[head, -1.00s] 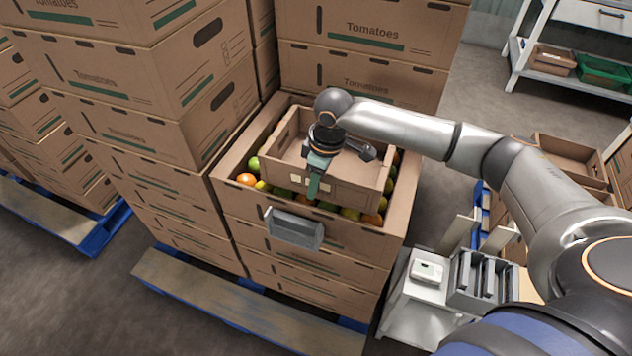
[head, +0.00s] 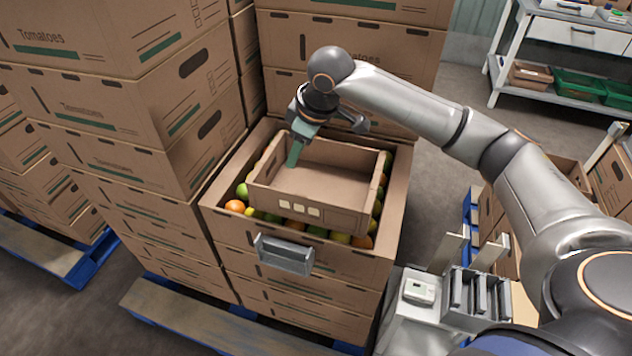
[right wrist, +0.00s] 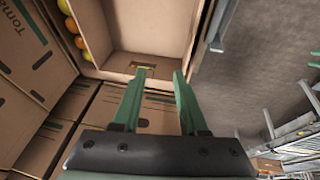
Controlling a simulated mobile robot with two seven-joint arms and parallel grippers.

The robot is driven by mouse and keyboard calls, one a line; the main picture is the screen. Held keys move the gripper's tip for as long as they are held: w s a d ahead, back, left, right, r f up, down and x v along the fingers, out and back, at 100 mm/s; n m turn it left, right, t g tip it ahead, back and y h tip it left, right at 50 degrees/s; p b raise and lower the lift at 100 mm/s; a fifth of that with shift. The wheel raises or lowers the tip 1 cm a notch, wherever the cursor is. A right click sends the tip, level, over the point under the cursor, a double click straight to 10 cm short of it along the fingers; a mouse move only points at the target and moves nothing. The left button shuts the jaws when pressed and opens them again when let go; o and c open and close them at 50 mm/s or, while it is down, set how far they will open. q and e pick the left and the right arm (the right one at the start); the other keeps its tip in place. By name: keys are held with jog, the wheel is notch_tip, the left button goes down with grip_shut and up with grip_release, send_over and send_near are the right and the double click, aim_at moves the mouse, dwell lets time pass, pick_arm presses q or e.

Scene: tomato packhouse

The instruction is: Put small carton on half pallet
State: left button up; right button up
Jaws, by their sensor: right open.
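The small carton (head: 320,180) is an open, empty-looking brown tray with pale labels on its front wall. It rests on top of tomatoes in a larger open tomato box on a tall stack. My right gripper (head: 296,150), with green fingers, is at the carton's left end. In the right wrist view the gripper (right wrist: 156,78) is open, its fingertips close to a carton (right wrist: 140,35) wall with a hand slot; contact cannot be told. A wood-topped pallet with a blue base (head: 225,312) lies under the stack; whether it is the half pallet is unclear. My left gripper is out of view.
Tall stacks of tomato boxes (head: 110,110) stand close on the left and behind (head: 345,45). A grey holder (head: 285,255) is at the front of the stack. A grey stand with a white device (head: 419,289) is at right. Open floor (head: 440,130) lies behind the arm.

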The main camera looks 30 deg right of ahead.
jog(key=w+a+r+n+t+y+b, duration=0.2)
jog(key=w+a+r+n+t+y, duration=0.15)
jog(key=w+r+t, duration=1.15)
jog(key=s+a+r+n+g+y+b, duration=0.1)
jog(key=s+a+r+n+g+y, duration=0.9)
jog(key=n, duration=0.8)
jog(key=s+a+f+n+g+y+b, duration=0.1)
jog(key=s+a+f+n+g+y, duration=0.35)
jog(key=a+n, duration=0.35)
jog(key=n+g+h+b, duration=0.2)
jog(key=n+g+h, duration=0.4)
jog(key=h, duration=1.3)
send_over(305, 197)
jog(key=shift+n+t, duration=0.35)
jog(key=shift+t, duration=0.3)
notch_tip(305, 197, down, 22)
notch_tip(305, 197, down, 6)
jog(key=shift+f, duration=0.15)
notch_tip(305, 197, down, 6)
jog(key=shift+w+r, duration=0.1)
jog(key=c, duration=0.6)
grip_shut()
